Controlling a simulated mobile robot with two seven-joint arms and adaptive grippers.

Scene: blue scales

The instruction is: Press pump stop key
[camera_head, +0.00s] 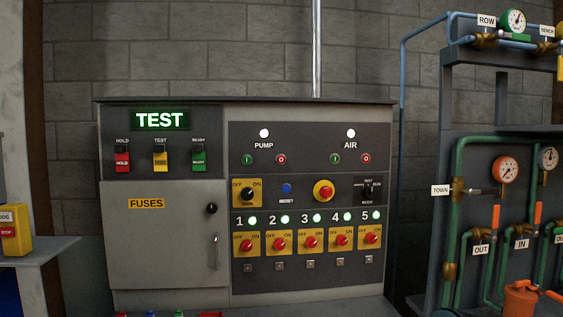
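The pump stop key (281,160) is a small round red button marked O. It sits on the dark upper right panel of the grey control cabinet (170,239), under the PUMP label (264,146). A green button (247,160) marked I is just left of it. The round lamp (264,133) above PUMP is lit white. A similar green and red pair sits to the right under AIR (350,146), whose lamp is also lit. Neither of my grippers is in view, and nothing covers the pump stop key.
Below are a red emergency knob (323,191), a blue reset button (287,188) and numbered rotary switches. A green TEST display (161,120) is lit at upper left. Pipes with gauges (505,170) stand at right. A yellow stop box (15,232) is at far left.

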